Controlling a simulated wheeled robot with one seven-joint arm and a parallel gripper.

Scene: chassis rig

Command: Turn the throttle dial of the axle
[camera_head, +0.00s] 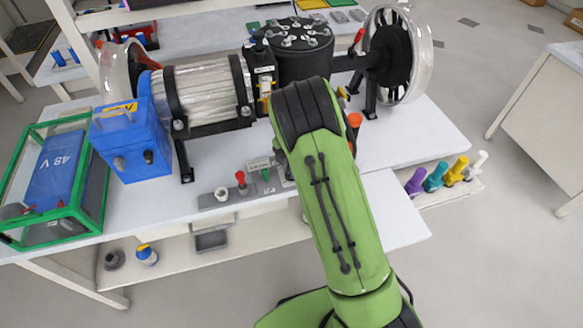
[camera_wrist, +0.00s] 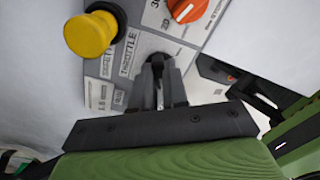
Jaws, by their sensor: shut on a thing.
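The axle is the rig with a wheel (camera_head: 400,55) at each end, on the workbench in the head view. In the wrist view a grey panel marked THROTTLE (camera_wrist: 128,58) lies in front of my gripper (camera_wrist: 158,70). My gripper's dark fingers are shut at the spot beside that label, on the throttle dial. The fingers hide nearly all of the dial, so its pointer and setting cannot be read. In the head view my green arm hides the gripper and the dial.
A yellow knob (camera_wrist: 90,33) stands left of the label, and an orange dial (camera_wrist: 187,9) with numbers is above right. In the head view a blue box (camera_head: 130,142) and a green-framed case (camera_head: 52,178) stand left. Small controls (camera_head: 241,180) line the bench front.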

